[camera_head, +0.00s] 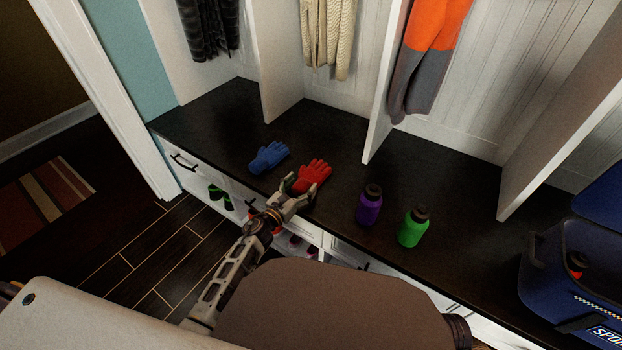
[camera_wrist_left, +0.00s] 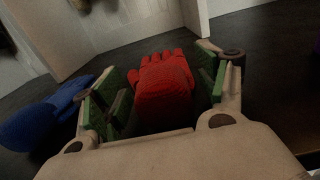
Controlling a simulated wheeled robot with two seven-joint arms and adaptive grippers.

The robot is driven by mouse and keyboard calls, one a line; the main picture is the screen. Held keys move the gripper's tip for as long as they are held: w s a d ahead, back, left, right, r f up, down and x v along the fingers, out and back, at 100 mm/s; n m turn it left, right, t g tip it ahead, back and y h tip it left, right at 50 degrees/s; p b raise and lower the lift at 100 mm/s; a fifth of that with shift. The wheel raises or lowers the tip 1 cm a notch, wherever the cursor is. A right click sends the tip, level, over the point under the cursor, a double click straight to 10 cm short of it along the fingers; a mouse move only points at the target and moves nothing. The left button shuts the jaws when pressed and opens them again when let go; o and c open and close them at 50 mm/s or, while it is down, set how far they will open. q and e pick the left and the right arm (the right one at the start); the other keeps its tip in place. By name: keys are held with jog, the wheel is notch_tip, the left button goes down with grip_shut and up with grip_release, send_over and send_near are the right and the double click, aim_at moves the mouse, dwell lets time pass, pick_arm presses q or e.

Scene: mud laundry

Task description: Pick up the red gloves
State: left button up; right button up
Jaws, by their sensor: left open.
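The red gloves (camera_head: 313,174) lie on the dark bench top, near its front edge. My left gripper (camera_head: 296,188) is open at the near side of the red gloves in the head view. In the left wrist view the red gloves (camera_wrist_left: 164,88) show between the two spread green-padded fingers of the left gripper (camera_wrist_left: 160,95), and I cannot tell whether the fingers touch them. The cuff end is partly hidden by the gripper body. My right gripper is not in view.
Blue gloves (camera_head: 268,158) lie just left of the red ones. A purple bottle (camera_head: 369,207) and a green bottle (camera_head: 412,229) stand to the right. A blue bag (camera_head: 570,270) is at the far right. White dividers (camera_head: 378,130) rise behind.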

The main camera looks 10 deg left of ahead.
pick_arm(q)
jog(key=shift+w, duration=0.1)
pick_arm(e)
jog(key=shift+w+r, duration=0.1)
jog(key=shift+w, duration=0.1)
pick_arm(q)
jog(key=shift+c, duration=0.6)
jog(key=c, duration=1)
jog(key=shift+r, duration=0.15)
